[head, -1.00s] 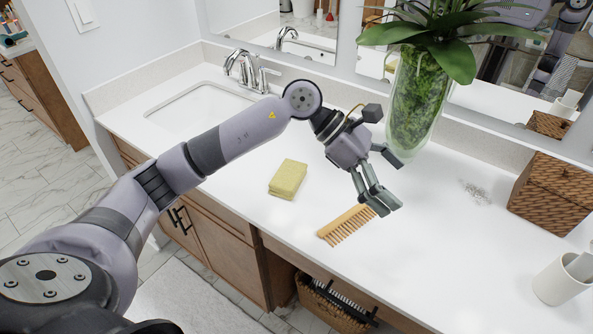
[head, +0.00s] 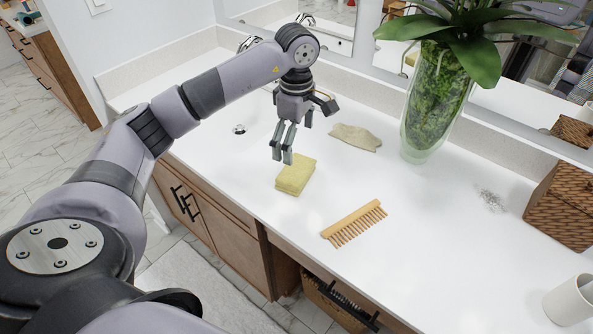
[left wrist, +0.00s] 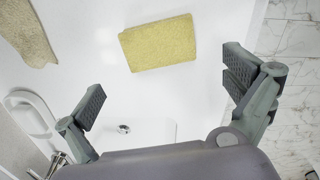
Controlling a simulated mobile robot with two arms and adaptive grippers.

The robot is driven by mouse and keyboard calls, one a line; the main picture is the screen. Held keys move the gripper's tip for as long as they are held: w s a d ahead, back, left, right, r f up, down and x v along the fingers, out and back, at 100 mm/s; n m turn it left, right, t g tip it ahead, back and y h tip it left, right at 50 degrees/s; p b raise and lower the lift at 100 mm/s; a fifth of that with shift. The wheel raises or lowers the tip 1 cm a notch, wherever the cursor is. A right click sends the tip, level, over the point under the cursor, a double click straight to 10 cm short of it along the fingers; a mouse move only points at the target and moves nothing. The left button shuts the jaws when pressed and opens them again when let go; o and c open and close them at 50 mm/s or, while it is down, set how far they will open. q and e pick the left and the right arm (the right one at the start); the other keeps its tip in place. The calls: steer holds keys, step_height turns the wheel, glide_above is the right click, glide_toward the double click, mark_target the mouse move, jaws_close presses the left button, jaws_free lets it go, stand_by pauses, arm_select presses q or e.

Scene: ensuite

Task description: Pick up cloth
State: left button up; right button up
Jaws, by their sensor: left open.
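A beige-green cloth (head: 355,137) lies crumpled flat on the white counter, between the sink and the glass vase. It shows in part at the upper left of the left wrist view (left wrist: 25,33). My left gripper (head: 282,157) points down above the counter, left of the cloth and by the yellow sponge (head: 296,176). In the left wrist view its fingers (left wrist: 163,82) are spread apart with nothing between them, and the sponge (left wrist: 158,42) shows ahead of them. My right gripper is not in view.
A wooden comb (head: 354,222) lies on the front of the counter. The vase (head: 432,110) with a plant stands right of the cloth. A wicker box (head: 563,205) and a white cup (head: 570,300) are at the right.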

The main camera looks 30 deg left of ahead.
arm_select(q)
step_height(320, 180, down, 4)
steer(key=shift+f+p, duration=0.1)
steer(key=shift+p, duration=0.25)
step_height(320, 180, down, 4)
steer(key=shift+f+p, duration=0.1)
steer(key=shift+p, duration=0.9)
steer(key=shift+f, duration=0.5)
steer(key=c, duration=0.9)
steer(key=shift+o, duration=0.2)
steer(key=shift+r, duration=0.1)
steer(key=shift+w+r, duration=0.1)
steer(key=shift+r, duration=0.5)
step_height(320, 180, up, 13)
steer(key=b, duration=0.3)
step_height(320, 180, up, 4)
steer(key=r, duration=0.1)
glide_above(296, 169)
steer(key=shift+r+p, duration=0.35)
